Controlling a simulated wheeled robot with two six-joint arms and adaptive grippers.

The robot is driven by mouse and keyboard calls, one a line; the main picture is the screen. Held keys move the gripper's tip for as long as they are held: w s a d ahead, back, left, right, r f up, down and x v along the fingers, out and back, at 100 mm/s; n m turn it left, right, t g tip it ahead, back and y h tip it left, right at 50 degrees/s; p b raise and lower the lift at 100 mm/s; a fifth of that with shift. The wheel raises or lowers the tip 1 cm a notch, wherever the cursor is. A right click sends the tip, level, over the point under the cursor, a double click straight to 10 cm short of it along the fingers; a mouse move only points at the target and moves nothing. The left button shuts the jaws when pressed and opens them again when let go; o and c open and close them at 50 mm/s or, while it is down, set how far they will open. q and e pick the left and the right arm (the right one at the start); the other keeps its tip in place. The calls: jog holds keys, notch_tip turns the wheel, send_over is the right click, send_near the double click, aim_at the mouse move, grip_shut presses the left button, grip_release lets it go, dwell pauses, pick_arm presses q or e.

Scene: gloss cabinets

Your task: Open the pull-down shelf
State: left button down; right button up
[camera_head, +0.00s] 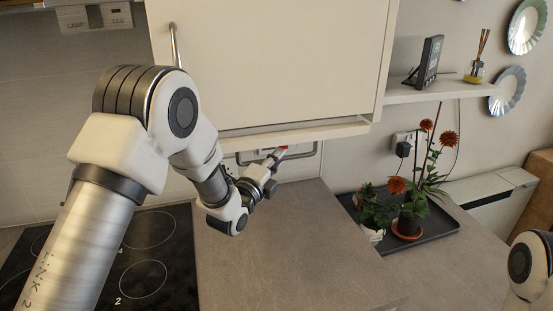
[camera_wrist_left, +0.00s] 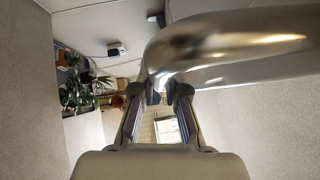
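The pull-down shelf (camera_head: 290,134) is a pale ledge along the bottom of the closed white cabinet. A grey metal bar handle (camera_head: 308,154) hangs below its front edge. My left gripper (camera_head: 279,153) is at the handle, under the shelf. In the left wrist view the shiny bar (camera_wrist_left: 230,45) is large and close, curving down near the fingertips. The left fingers (camera_wrist_left: 158,95) stand apart with background visible between them; I cannot tell whether they touch the bar. My right gripper is out of view; only part of my right arm shows at the right edge.
A grey counter (camera_head: 290,240) lies below, with a black hob (camera_head: 150,260) at the left. Potted plants (camera_head: 410,215) stand on a dark tray at the right. A wall shelf (camera_head: 440,93) holds a small display (camera_head: 428,62) and a diffuser. The counter's middle is clear.

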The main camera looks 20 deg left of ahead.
pick_arm(q)
jog(key=shift+f, duration=0.1)
notch_tip(320, 180, down, 21)
jog(key=b, duration=1.9)
jog(key=shift+b, duration=0.35)
jog(key=c, duration=1.2)
grip_release()
jog(key=v, duration=1.2)
